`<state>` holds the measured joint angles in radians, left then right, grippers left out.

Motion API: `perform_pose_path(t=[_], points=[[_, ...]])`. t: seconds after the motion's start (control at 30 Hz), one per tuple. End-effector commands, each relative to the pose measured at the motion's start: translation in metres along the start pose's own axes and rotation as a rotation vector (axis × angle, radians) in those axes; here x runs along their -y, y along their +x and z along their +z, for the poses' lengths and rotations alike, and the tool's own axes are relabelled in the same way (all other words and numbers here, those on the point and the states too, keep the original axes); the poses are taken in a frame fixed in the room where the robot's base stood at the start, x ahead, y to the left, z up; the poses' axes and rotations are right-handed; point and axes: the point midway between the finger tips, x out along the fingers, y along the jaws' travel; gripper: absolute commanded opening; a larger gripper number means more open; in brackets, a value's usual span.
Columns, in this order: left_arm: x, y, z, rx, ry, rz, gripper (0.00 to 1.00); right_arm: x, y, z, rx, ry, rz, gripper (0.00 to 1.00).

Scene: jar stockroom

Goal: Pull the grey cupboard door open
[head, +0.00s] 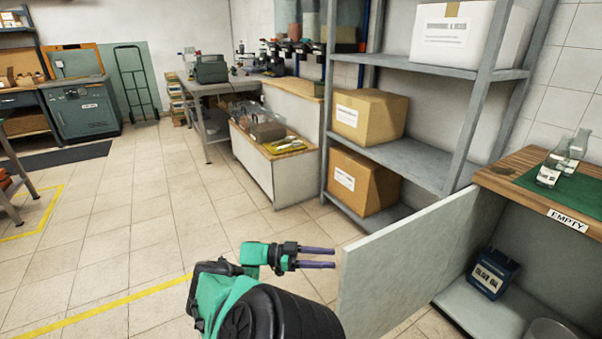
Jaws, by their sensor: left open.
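The grey cupboard door (405,264) stands swung out from the cupboard, wide open, with its free edge toward me. The cupboard interior (480,303) shows to its right. My left gripper (333,258) is left of the door, with its two purple fingers pointing right toward the door's free edge. The fingers are apart with nothing between them. A small gap seems to lie between the fingertips and the door. No handle shows on the visible face. My right gripper is not in view.
Inside the cupboard are a dark blue labelled box (492,274) and a clear round container (553,331). Glass flasks (550,172) stand on the green mat on the wooden top (508,169). A grey shelf rack (420,168) with boxes stands behind the door.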

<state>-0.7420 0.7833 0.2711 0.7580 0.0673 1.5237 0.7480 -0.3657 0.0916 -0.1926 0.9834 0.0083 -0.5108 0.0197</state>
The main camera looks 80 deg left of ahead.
Motion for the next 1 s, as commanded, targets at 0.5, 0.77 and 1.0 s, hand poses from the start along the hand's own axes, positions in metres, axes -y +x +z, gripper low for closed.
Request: perform_pose_path(t=[0.5, 0.77, 1.0], points=[[0.000, -0.090, 0.001, -0.001, 0.000, 0.000, 0.46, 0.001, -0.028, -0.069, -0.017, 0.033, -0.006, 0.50], [0.000, -0.090, 0.000, -0.001, 0.000, 0.000, 0.46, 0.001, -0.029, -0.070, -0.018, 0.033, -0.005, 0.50], [0.000, -0.090, 0.000, -0.001, 0.000, 0.000, 0.46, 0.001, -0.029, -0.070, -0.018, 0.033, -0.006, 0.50]])
